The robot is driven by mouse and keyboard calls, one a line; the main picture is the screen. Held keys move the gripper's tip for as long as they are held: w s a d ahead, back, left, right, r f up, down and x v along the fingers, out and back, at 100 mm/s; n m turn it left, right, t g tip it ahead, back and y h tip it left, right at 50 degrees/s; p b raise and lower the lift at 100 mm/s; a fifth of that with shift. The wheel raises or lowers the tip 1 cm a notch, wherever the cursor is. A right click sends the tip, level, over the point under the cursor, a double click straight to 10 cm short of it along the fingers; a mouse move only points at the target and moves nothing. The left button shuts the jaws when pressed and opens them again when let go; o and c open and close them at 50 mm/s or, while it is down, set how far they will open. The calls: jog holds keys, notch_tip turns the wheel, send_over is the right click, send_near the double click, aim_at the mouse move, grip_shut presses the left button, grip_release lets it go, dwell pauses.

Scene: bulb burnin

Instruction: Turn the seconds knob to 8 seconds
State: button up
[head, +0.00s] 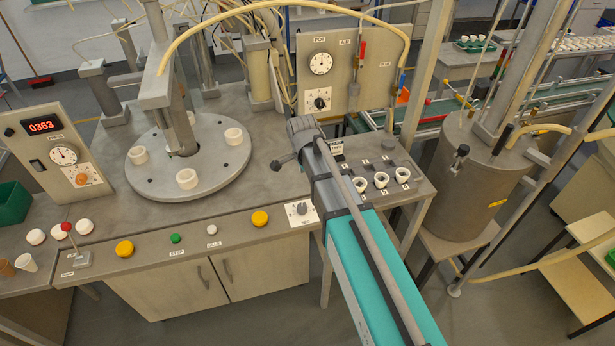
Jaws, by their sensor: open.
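Three scale knobs show in the head view, and their markings are too small to read, so I cannot tell which is the seconds knob. A grey knob (302,208) sits on a white scale plate at the bench front. An orange knob (81,178) is on the left sloping panel, below a dial. A black knob (319,103) is on the upright back panel, below another dial. A grey and teal body (372,262), seemingly my arm, reaches from the bottom right past the right side of the grey knob. I cannot make out my gripper's fingers.
A round turntable (222,172) with white cups stands on the bench. Yellow (260,218), green (175,239) and white buttons line the front edge. A red-tipped lever (67,228) is at left. White cups (381,180) stand at right, before a metal tank (462,185).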

jog(key=shift+r+p, duration=0.95)
jog(key=shift+r, duration=0.2)
